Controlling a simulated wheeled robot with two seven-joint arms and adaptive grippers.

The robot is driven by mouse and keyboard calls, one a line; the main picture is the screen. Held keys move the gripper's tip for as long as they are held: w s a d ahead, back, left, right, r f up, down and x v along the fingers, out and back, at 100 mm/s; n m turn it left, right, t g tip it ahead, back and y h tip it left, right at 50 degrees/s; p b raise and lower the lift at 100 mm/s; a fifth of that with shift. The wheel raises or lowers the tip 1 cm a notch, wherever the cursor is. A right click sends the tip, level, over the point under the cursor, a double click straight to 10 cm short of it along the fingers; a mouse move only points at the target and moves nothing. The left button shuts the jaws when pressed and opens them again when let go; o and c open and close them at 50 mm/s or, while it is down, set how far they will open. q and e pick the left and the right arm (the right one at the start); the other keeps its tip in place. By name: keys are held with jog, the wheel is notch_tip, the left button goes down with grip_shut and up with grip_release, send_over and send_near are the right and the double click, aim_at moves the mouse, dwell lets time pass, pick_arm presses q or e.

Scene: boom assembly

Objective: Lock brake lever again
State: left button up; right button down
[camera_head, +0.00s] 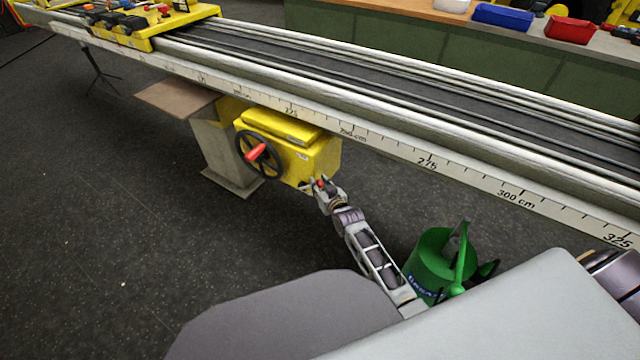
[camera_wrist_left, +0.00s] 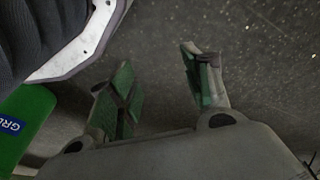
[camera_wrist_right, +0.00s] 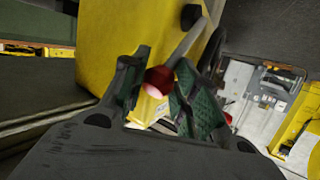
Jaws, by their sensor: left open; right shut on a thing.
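The brake lever shows in the right wrist view as a grey rod (camera_wrist_right: 187,43) with a red knob (camera_wrist_right: 158,79), in front of the yellow housing (camera_wrist_right: 112,40). In the head view the yellow housing (camera_head: 318,158) hangs under the long rail. My right gripper (camera_head: 322,186) is at the housing's lower right corner, with the red knob between its fingers. It also shows in the right wrist view (camera_wrist_right: 160,92), shut on the knob. My left gripper (camera_wrist_left: 165,85) shows only in the left wrist view, open and empty above the dark floor.
A black handwheel with a red handle (camera_head: 257,152) is on the housing's left face. The marked rail (camera_head: 428,163) runs above my right gripper. A green bucket (camera_head: 428,262) is beside my right arm. The floor at left is largely clear.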

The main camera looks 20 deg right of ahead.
pick_arm(q)
jog(key=shift+s+a+f+p, duration=0.2)
jog(key=shift+a+f+p, duration=0.1)
jog(key=shift+f, duration=0.45)
jog(key=shift+s+a+f+p, duration=0.2)
jog(key=shift+s+f+p, duration=0.05)
jog(key=shift+f, duration=0.55)
jog(key=shift+s+a+f+p, duration=0.2)
jog(key=shift+a+f+p, duration=0.1)
jog(key=shift+f, duration=0.45)
pick_arm(e)
jog(key=shift+w+d+r, duration=0.1)
jog(key=shift+w+r, duration=0.15)
jog(key=shift+r, duration=0.15)
jog(key=c, duration=1.1)
grip_release()
jog(key=shift+g, duration=0.3)
pick_arm(q)
jog(key=shift+d, duration=0.1)
pick_arm(e)
jog(key=shift+f, duration=0.1)
jog(key=shift+s, duration=0.25)
jog(key=shift+v, duration=5.8)
pick_arm(q)
jog(key=shift+s, duration=0.1)
